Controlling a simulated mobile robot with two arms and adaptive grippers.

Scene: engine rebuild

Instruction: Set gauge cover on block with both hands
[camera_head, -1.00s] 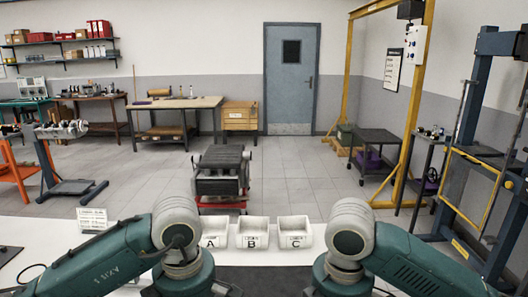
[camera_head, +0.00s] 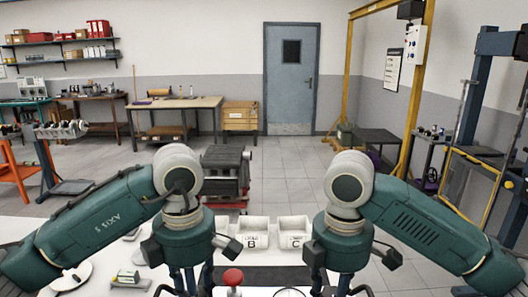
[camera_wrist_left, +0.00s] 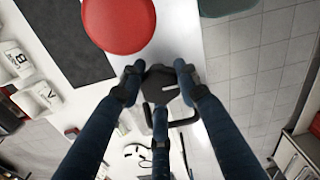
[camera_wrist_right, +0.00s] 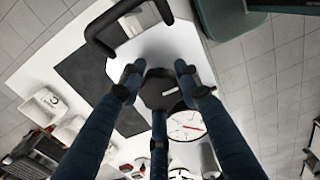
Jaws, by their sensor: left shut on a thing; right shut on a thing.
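My left gripper (camera_wrist_left: 158,82) is shut on a dark piece with a bar handle (camera_wrist_left: 184,118), seen in the left wrist view. My right gripper (camera_wrist_right: 158,80) is shut on a similar dark piece. A black loop handle (camera_wrist_right: 120,24) shows beyond its fingers. These may be the gauge cover's handles, but its body cannot be made out. A round dial with a red needle (camera_wrist_right: 187,125) lies beside the right fingers. A red round knob (camera_head: 233,277) stands between the arms; it is large in the left wrist view (camera_wrist_left: 118,20). A dark engine block (camera_head: 222,160) stands beyond the table.
White bins B (camera_head: 252,240) and C (camera_head: 293,240) stand at the white table's far edge. A dark mat (camera_wrist_right: 95,85) lies on the table. A disc (camera_head: 72,276) and a small green-and-white item (camera_head: 128,277) lie at the left.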

